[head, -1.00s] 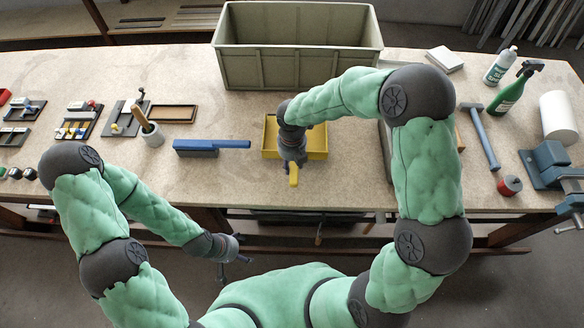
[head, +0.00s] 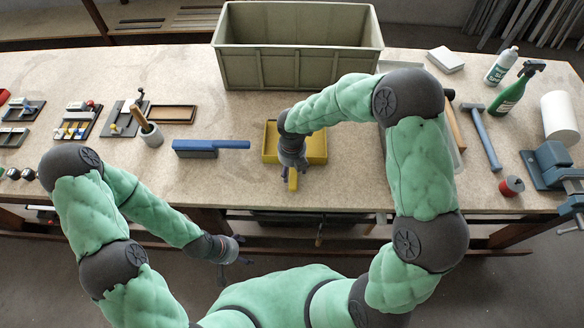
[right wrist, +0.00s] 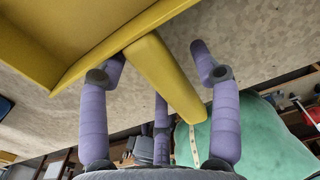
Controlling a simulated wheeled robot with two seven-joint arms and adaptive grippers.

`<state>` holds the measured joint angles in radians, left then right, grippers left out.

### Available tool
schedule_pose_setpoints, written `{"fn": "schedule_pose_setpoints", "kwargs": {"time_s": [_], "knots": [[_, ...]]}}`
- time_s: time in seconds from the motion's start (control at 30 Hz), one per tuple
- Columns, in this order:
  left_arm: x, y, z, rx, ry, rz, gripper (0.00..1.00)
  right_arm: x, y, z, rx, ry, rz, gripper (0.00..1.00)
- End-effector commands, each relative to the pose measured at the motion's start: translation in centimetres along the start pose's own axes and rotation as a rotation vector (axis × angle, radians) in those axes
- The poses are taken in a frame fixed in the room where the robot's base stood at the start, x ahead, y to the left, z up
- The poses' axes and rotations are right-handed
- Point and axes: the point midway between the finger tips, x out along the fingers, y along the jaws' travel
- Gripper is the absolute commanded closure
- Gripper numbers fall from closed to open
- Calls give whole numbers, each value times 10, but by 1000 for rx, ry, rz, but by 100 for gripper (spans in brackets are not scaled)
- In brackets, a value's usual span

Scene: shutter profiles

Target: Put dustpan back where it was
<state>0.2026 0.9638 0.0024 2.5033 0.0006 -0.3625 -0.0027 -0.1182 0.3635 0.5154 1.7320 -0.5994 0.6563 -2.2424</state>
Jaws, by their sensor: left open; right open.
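The yellow dustpan (head: 318,148) lies on the bench near its front edge, partly hidden by my right arm. Its handle (head: 292,184) points toward the front edge. In the right wrist view the dustpan's pan (right wrist: 60,40) is at upper left and its handle (right wrist: 165,80) runs between my spread fingers. My right gripper (right wrist: 158,62) is open around the handle; I see gaps between the fingers and the handle. It also shows in the head view (head: 291,170). My left gripper (head: 232,268) is open and empty, low in front of the bench.
A blue hand brush (head: 205,148) lies left of the dustpan. A large grey-green crate (head: 298,62) stands behind it. A hammer (head: 482,135), a red spool (head: 511,186) and a vise (head: 550,165) are at right.

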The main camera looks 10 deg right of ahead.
Motion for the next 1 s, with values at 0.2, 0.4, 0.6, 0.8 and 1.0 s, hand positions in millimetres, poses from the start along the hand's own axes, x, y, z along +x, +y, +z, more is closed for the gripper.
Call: {"fn": "schedule_pose_setpoints", "kwargs": {"time_s": [0.2, 0.4, 0.6, 0.8, 1.0], "knots": [[-5, 2, 0, 0, 0, 0, 21, -17, 0, 1, 1, -2, 1, 36], [-14, 5, 0, 0, 0, 0, 21, -57, 0, 1, 1, -4, 1, 36], [-21, 8, 1, 0, 0, 0, 21, -94, 0, 1, 0, -3, 1, 36], [-24, 9, 1, 0, 0, 0, 21, -117, 0, 0, 0, -2, 0, 36], [-25, 9, 1, 0, 0, 0, 21, -123, 0, 0, -1, 0, 0, 36]]}}
